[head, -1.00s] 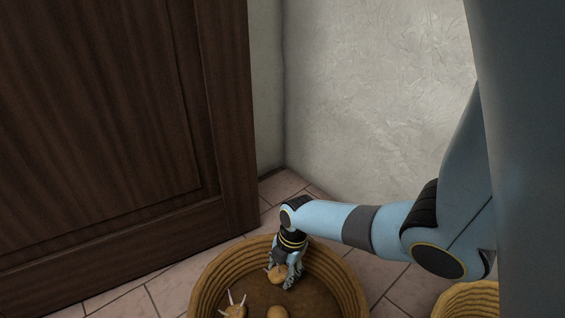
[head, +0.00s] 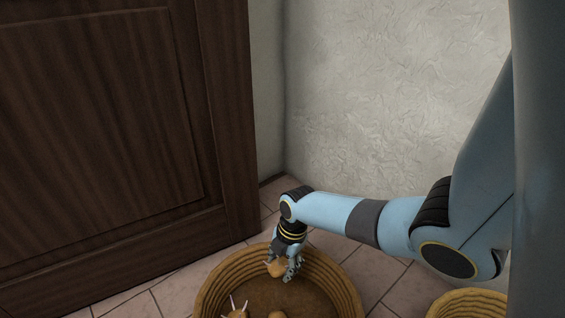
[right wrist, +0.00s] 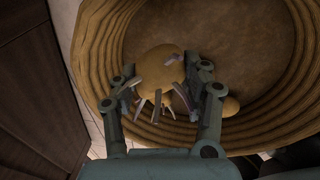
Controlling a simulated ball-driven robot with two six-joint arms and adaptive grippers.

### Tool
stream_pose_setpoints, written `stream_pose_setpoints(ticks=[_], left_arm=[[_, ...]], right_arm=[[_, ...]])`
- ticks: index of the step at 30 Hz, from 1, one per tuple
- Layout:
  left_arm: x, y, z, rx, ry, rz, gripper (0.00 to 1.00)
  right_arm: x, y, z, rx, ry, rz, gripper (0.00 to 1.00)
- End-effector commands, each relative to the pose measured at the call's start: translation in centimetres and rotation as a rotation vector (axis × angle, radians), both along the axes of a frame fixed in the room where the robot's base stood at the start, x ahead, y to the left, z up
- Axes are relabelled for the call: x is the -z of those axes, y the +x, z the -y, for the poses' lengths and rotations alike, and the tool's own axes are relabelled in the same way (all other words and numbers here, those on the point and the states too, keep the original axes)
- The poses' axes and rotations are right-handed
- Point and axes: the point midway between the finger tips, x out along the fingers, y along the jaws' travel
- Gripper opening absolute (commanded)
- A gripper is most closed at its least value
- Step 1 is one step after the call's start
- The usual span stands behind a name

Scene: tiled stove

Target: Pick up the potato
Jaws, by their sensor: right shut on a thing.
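A tan potato with several pale sprouts (right wrist: 155,70) sits between the two fingers of my right gripper (right wrist: 160,84) in the right wrist view. My right gripper is shut on it. In the head view this potato (head: 275,268) shows at the fingertips of my right gripper (head: 282,271), inside the outline of the round woven basket (head: 345,285). The held potato appears raised above the basket floor. Two other potatoes lie in the basket: a sprouted one (head: 237,314) and one beside it (head: 277,315), both cut by the lower edge. My left gripper is not in view.
A second woven basket (head: 470,303) shows at the lower right. A dark wooden door (head: 110,130) stands at left and a plastered wall (head: 390,100) behind. Tiled floor (head: 180,290) surrounds the basket.

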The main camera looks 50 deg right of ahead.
Motion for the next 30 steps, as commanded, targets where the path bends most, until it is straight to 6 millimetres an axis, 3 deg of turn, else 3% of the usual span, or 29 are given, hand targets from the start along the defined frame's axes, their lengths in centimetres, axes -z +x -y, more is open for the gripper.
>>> stream_pose_setpoints(ticks=[8, 21, 30], left_arm=[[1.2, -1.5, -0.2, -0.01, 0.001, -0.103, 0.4], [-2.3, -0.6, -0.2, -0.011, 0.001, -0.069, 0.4], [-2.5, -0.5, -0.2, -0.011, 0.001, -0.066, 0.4]], right_arm=[[-1.2, 0.2, 0.0, 0.0, 0.0, 0.003, 0.13], [-5.6, 2.1, 0.0, 0.001, 0.0, 0.045, 0.12], [-5.8, 2.1, 0.0, 0.001, 0.0, 0.046, 0.12]])
